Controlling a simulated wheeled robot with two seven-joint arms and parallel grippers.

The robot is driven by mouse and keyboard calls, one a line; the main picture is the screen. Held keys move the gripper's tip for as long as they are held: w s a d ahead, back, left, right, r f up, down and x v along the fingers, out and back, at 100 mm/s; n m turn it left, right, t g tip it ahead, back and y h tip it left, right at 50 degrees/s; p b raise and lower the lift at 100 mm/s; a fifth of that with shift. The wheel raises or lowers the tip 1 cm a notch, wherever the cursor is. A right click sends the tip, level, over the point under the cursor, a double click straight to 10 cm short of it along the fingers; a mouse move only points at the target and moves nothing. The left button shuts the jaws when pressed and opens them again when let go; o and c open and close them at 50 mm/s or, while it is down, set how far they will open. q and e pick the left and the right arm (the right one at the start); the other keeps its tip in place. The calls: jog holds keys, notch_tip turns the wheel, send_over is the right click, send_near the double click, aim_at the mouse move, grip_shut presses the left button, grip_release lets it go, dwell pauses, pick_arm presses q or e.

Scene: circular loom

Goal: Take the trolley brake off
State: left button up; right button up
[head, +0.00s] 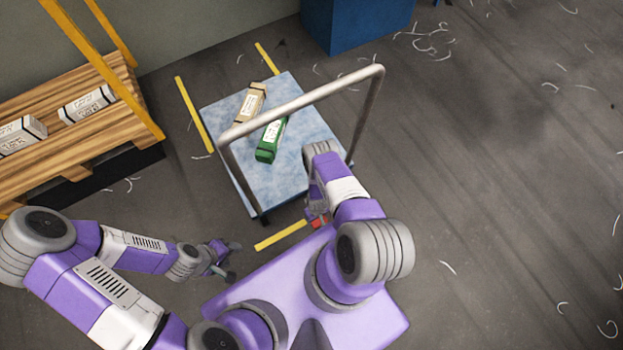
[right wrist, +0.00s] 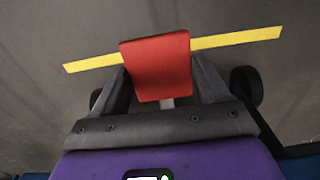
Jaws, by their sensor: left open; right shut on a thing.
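The trolley (head: 222,110) has a blue-speckled deck and a grey tubular handle (head: 308,98) on the side near me. A red brake pedal (right wrist: 157,66) fills the middle of the right wrist view, between the fingers of my right gripper (right wrist: 160,85), which is shut on it. In the head view a bit of the red pedal (head: 319,222) shows low at the trolley's near edge, mostly hidden by my right arm. Dark wheels (right wrist: 246,86) show beside the gripper. My left gripper (head: 232,260) is open and empty, left of my base and apart from the trolley.
A wooden pallet rack (head: 75,150) with yellow posts and white boxes stands left. A blue bin (head: 356,22) stands behind. Yellow floor tape (head: 281,235) surrounds the trolley. Floor at right is clear except for scraps.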

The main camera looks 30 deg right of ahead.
jog(key=shift+w, duration=0.25)
jog(key=o, duration=1.5)
jog(key=shift+s, duration=0.1)
notch_tip(320, 180, up, 8)
jog(key=p, duration=0.3)
jog(key=shift+f+p, duration=0.15)
jog(key=shift+p, duration=0.25)
